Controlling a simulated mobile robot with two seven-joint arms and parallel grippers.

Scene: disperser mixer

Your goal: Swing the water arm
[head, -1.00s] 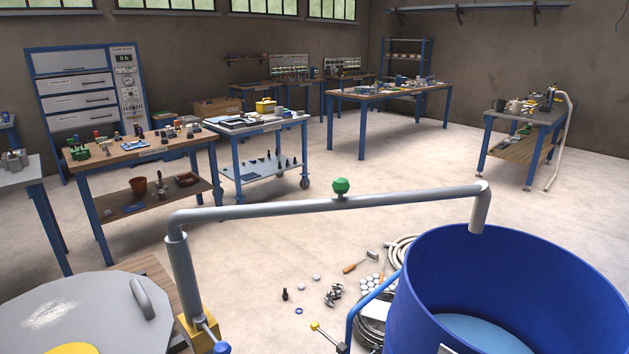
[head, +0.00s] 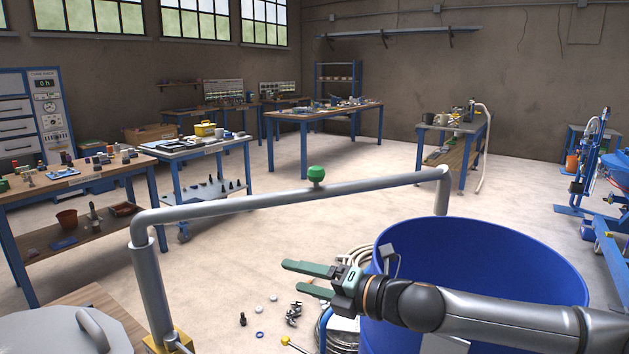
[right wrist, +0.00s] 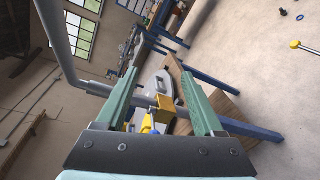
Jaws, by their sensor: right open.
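The water arm (head: 250,202) is a grey pipe on an upright post (head: 152,290) with a yellow base (head: 170,343). It has a green knob (head: 316,174) on top near its middle. My right gripper (head: 297,279) is open and empty, in front of the drum and below the pipe in the picture, apart from the knob. In the right wrist view the pipe (right wrist: 55,38) and the yellow base (right wrist: 166,106) show, the base between the open fingers. My left gripper is not in view.
A grey lid with a handle (head: 60,335) is at the lower left. Small parts (head: 292,316) and a coiled hose lie on the floor by the drum. Workbenches (head: 70,190) and a cart (head: 195,150) stand behind.

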